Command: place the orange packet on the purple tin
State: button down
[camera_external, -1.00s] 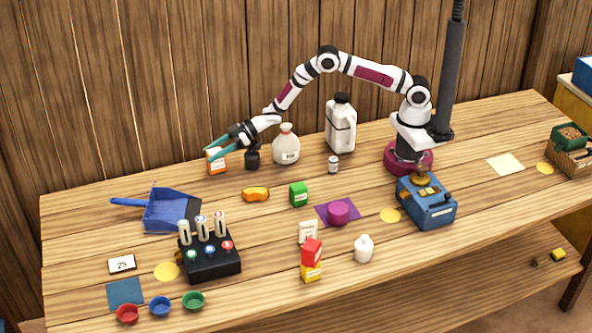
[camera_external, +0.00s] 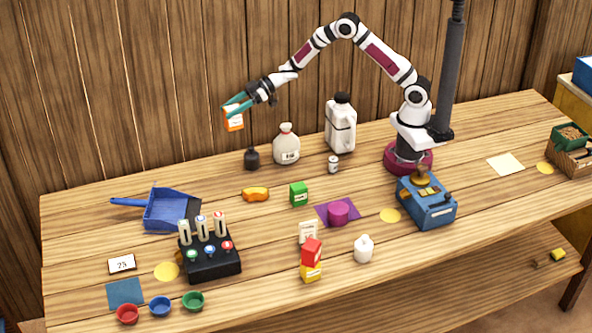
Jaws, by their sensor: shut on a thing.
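The orange packet (camera_external: 234,122), orange with a white label, is held in the air above the back left of the table. My gripper (camera_external: 235,108) is shut on its upper part, with teal fingers around it. The purple tin (camera_external: 338,212) is a short round tin standing on a purple square mat (camera_external: 322,207) near the middle of the table, to the right of and below the packet in the picture. The tin's top is bare.
A black bottle (camera_external: 252,160), a tan jug (camera_external: 286,146) and a white canister (camera_external: 341,126) stand at the back. A green box (camera_external: 298,194) and an orange-yellow item (camera_external: 255,194) lie left of the tin. A white box (camera_external: 308,232) stands in front. A blue device (camera_external: 427,203) is at right.

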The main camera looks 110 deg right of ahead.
jog(key=s+a+r+n+g+y, duration=0.2)
jog(key=a+n+y, duration=0.2)
jog(key=a, duration=0.5)
jog(key=s+a+r+n+g+y, duration=0.1)
jog(key=s+a+n+g+y, duration=0.2)
jog(key=a, duration=0.7)
jog(key=s+a+r+n+g+y, duration=0.1)
jog(key=s+a+n+g+y, duration=0.25)
jog(key=s+a+n, duration=0.35)
jog(key=n+g+y, duration=0.2)
jog(key=n+g, duration=0.1)
jog(key=g, duration=0.2)
send_over(339, 209)
jog(key=shift+f, duration=4.95)
jog(key=shift+c, duration=1.2)
grip_release()
jog(key=shift+f, duration=0.15)
